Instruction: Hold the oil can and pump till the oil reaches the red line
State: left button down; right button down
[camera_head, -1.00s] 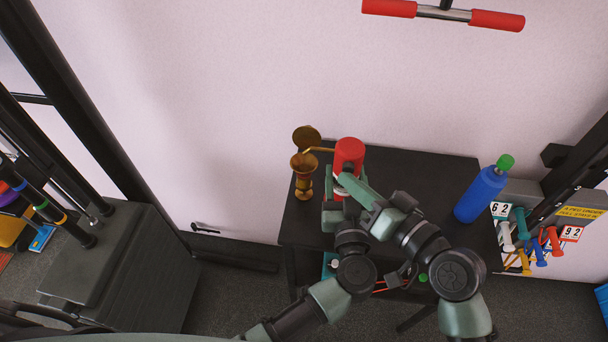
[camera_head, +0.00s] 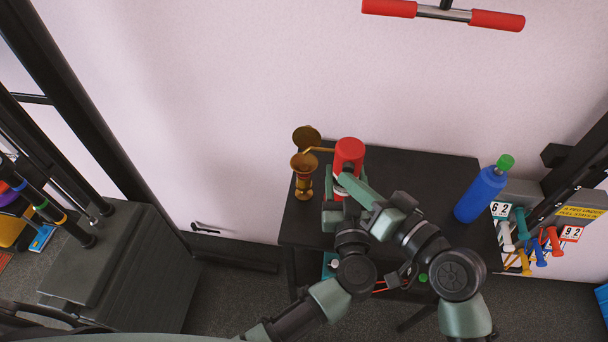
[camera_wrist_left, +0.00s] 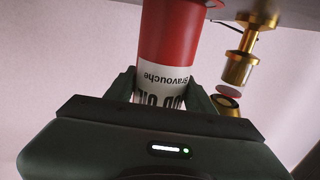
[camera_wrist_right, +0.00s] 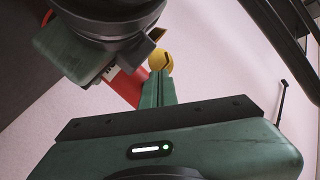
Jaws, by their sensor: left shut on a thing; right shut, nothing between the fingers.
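The red oil can (camera_head: 349,155) stands on the black table, its thin brass spout (camera_head: 321,149) reaching left over a brass goblet (camera_head: 304,165). My left gripper (camera_wrist_left: 160,85) is shut around the can's white lettered band (camera_wrist_left: 160,82). The goblet also shows in the left wrist view (camera_wrist_left: 238,70). My right gripper (camera_head: 346,179) is shut and empty, close in front of the can; whether it touches is unclear. In the right wrist view its closed fingers (camera_wrist_right: 158,78) sit by a yellow slotted round part (camera_wrist_right: 160,60). The oil level and red line cannot be made out.
A brass disc (camera_head: 306,137) shows behind the goblet. A blue bottle with a green cap (camera_head: 482,193) stands at the table's right. The black table (camera_head: 424,180) is bare between can and bottle.

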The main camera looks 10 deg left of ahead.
dwell(0.6)
jog(key=shift+w, duration=0.45)
jog(key=shift+s+r, duration=0.1)
jog(key=shift+s, duration=0.35)
jog(key=s, duration=0.6)
dwell(0.4)
dwell(0.8)
